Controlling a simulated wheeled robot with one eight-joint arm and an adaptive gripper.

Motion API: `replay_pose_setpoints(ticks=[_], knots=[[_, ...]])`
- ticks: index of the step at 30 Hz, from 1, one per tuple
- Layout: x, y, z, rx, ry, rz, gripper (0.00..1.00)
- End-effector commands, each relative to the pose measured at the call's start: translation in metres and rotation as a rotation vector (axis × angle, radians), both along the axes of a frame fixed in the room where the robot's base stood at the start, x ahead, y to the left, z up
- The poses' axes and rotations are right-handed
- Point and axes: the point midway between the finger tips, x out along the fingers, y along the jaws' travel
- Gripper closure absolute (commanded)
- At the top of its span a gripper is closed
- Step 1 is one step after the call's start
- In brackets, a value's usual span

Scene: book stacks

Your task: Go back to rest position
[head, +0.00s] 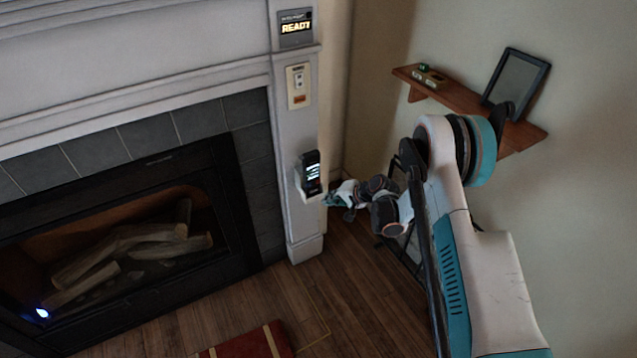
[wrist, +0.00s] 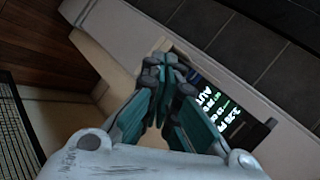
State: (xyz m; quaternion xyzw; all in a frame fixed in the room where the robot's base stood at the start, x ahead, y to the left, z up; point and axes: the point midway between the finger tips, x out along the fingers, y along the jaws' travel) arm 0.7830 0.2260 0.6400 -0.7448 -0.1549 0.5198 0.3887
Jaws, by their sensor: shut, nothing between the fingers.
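My gripper (head: 338,198) is at the end of my arm, just right of the white fireplace pillar in the head view. In the wrist view my gripper (wrist: 164,68) shows its teal fingers together, with nothing between them. A black device with a lit screen (head: 311,172) is mounted on the pillar, left of my gripper. The device's screen (wrist: 222,108) shows partly behind the fingers in the wrist view. I cannot tell whether the fingers touch the pillar or the device.
A fireplace (head: 130,245) with logs fills the left. A panel reading READY (head: 296,28) and a switch plate (head: 299,86) sit higher on the pillar. A wooden shelf (head: 446,93) with a dark frame (head: 517,78) hangs behind my arm. A red rug (head: 243,342) lies on the wood floor.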

Motion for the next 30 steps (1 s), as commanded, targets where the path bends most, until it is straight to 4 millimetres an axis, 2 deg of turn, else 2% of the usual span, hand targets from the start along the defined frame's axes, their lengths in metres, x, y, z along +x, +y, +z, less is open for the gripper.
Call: replay_pose_setpoints(ticks=[9,13,17,23,30], knots=[[0.000,0.000,0.001,0.000,0.000,0.000,1.00],[0.001,-0.004,0.015,-0.014,-0.006,-0.001,1.00],[0.003,-0.013,0.053,-0.050,-0.021,-0.001,1.00],[-0.005,-0.035,0.127,-0.130,-0.051,0.000,1.00],[-0.032,-0.061,0.208,-0.226,-0.087,0.004,1.00]])
